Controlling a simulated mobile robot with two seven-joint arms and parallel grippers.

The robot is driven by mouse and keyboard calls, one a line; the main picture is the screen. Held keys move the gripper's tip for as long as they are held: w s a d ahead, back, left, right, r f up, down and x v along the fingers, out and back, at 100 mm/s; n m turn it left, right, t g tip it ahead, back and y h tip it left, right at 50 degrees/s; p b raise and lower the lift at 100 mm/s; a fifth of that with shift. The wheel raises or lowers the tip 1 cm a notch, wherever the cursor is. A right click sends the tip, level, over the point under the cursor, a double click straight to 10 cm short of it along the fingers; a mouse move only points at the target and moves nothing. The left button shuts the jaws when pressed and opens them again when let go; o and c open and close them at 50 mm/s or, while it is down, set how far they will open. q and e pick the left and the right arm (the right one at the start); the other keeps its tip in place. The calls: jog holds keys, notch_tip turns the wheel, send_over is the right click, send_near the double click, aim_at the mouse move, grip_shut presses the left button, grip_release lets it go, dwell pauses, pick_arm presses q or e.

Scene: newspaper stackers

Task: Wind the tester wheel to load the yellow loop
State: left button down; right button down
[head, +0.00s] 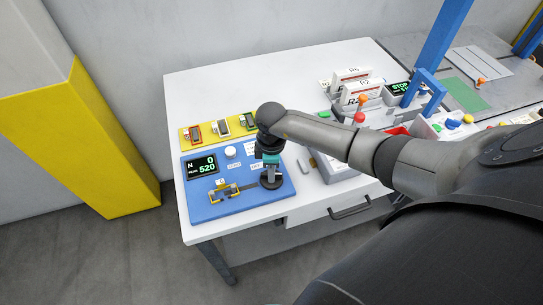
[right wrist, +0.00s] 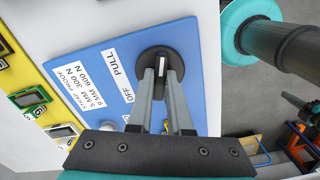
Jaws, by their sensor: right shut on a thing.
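The blue tester (head: 205,213) lies on the white table. Its display (head: 203,166) reads N 0 and peak 520. A small fixture with yellow parts (head: 225,191), apparently holding the yellow loop, sits at the front of the tester; its details are too small to tell. The black tester wheel (head: 271,182) is at the tester's right end. My right gripper (head: 271,160) is above the wheel, pointing down. In the right wrist view the fingers are shut on the raised grip of the wheel (right wrist: 151,57), beside the PULL and OFF labels. My left gripper is not in view.
A yellow rack (head: 190,135) with several small framed pieces lies behind the tester. A white knob (head: 231,152) stands on the tester. The table's left back is bare.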

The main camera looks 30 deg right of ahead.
jog(key=c, duration=0.8)
grip_release()
jog(key=shift+c, duration=0.2)
notch_tip(320, 180, up, 15)
jog(key=p, duration=0.1)
jog(key=shift+r, duration=0.15)
